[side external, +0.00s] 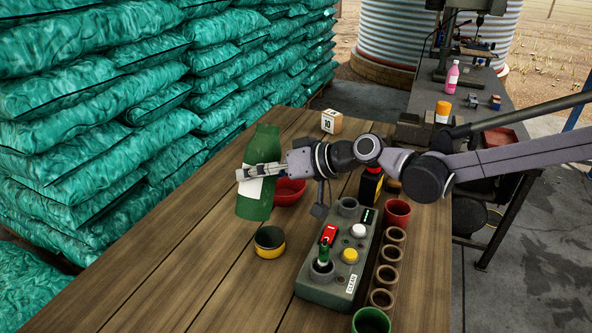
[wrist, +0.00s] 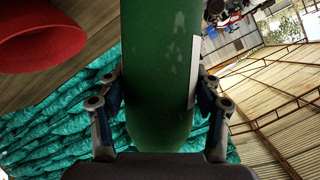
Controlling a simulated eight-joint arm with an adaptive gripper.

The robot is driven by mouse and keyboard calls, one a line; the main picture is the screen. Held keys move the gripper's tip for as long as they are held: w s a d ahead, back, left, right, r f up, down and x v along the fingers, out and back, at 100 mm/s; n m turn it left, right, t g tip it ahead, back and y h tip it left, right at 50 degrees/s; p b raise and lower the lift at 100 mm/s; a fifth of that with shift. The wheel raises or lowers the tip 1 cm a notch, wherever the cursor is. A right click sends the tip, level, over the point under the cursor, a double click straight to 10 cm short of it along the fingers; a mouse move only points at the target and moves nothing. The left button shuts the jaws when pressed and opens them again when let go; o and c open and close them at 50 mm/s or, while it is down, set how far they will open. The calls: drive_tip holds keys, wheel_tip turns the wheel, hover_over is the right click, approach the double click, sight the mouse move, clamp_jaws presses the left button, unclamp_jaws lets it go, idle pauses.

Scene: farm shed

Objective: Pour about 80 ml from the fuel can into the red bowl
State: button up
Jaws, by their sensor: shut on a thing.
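The fuel can, a green container with a white label (side external: 257,185), is held up over the wooden table. My gripper (side external: 262,172) is shut around its middle, and the fingers grip both sides of the green body (wrist: 160,70) in the wrist view. The can leans in the side view; I cannot make out its mouth or any liquid. The red bowl (side external: 290,192) sits on the table just right of and behind the can, partly covered by my gripper. It also shows at the wrist view's upper left (wrist: 40,38), apart from the can.
A black-and-yellow bowl (side external: 270,242) stands in front of the can. A grey button box (side external: 338,265), several brown cups (side external: 387,277), a red cup (side external: 397,213) and a green cup (side external: 371,321) stand to the right. Green sacks (side external: 90,110) are stacked left. The table's front left is clear.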

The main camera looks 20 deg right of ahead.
sight(259, 197)
drive_tip(key=shift+w+d+f+m+y, duration=0.2)
drive_tip(key=shift+m+y, duration=0.1)
drive_tip(key=shift+m, duration=0.2)
drive_tip(key=shift+s+a+f+m+g+y, duration=0.2)
drive_tip(key=shift+f+m+g+y, duration=0.1)
drive_tip(key=shift+m+g, duration=0.25)
drive_tip(key=shift+s+a+f+m+g+y, duration=0.2)
drive_tip(key=shift+f+m+g+y, duration=0.15)
drive_tip(key=shift+m, duration=0.2)
drive_tip(key=shift+s+a+f+m+g+y, duration=0.2)
drive_tip(key=shift+f+m+y, duration=0.15)
drive_tip(key=shift+m, duration=0.15)
drive_tip(key=shift+f+m+y, duration=0.5)
drive_tip(key=shift+f+m, duration=0.2)
drive_tip(key=shift+f, duration=0.6)
drive_tip(key=shift+w+d+m+g, duration=0.25)
drive_tip(key=shift+w+m+g, duration=0.05)
drive_tip(key=shift+w+d+y, duration=0.15)
drive_tip(key=shift+y, duration=0.15)
drive_tip(key=shift+m, duration=0.6)
drive_tip(key=shift+s+a+y, duration=0.2)
drive_tip(key=shift+y, duration=0.1)
drive_tip(key=shift+r+m, duration=0.1)
drive_tip(key=shift+m, duration=0.2)
